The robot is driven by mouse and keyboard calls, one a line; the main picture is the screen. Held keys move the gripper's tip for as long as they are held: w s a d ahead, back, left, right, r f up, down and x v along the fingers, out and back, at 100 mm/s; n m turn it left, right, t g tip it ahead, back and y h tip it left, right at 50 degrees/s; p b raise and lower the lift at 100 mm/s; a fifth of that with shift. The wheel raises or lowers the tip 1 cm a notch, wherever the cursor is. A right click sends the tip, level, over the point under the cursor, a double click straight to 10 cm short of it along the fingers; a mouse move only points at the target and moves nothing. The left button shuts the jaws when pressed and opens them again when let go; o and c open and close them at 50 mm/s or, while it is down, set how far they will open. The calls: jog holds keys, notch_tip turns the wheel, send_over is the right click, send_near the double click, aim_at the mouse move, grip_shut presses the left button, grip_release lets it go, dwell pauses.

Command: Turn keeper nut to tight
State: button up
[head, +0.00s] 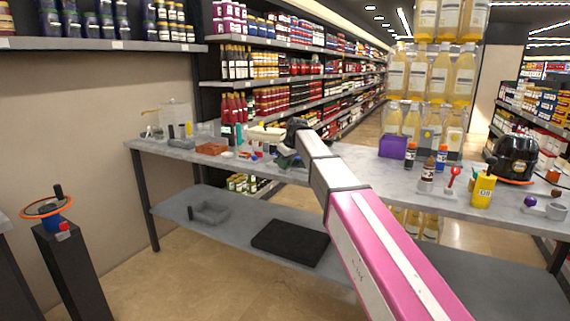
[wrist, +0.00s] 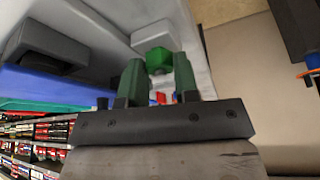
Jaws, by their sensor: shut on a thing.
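In the wrist view, a small green faceted piece, which looks like the keeper nut (wrist: 158,57), sits between the tips of my two dark green fingers. My gripper (wrist: 158,72) is shut on it. The nut is against a pale grey surface (wrist: 95,45), and its threads and far side are hidden. In the head view, my gripper (head: 289,158) is at the worktop's back middle, beyond my arm. My arm and wrist hide most of what it touches there, and the nut cannot be made out. How tight the nut is cannot be told.
The grey worktop (head: 345,178) holds a reddish-brown block (head: 211,149) and small items on the left. A purple box (head: 393,147), small bottles, a yellow container (head: 483,190) and a black appliance (head: 512,158) stand right. A black pad (head: 290,243) lies on the lower shelf.

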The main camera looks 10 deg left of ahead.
jog(key=m+h, duration=0.1)
jog(key=m, duration=0.2)
jog(key=m+t, duration=0.1)
jog(key=m, duration=0.2)
jog(key=shift+s+a+h, duration=0.1)
jog(key=shift+a+h, duration=0.05)
jog(key=shift+h, duration=0.25)
jog(key=m+h, duration=0.1)
jog(key=m, duration=0.2)
jog(key=m+h, duration=0.1)
jog(key=m, duration=0.2)
jog(key=shift+a+t+h, duration=0.15)
jog(key=shift+t+h, duration=0.15)
jog(key=shift+t, duration=0.1)
jog(key=m+h, duration=0.1)
jog(key=m, duration=0.2)
jog(key=m+g+h, duration=0.1)
jog(key=m, duration=0.2)
jog(key=shift+a+m, duration=0.15)
jog(key=shift+m, duration=0.25)
jog(key=m, duration=0.2)
jog(key=m+g+h, duration=0.1)
jog(key=m, duration=0.1)
jog(key=shift+m+g, duration=0.3)
jog(key=o, duration=0.9)
jog(key=shift+r, duration=0.1)
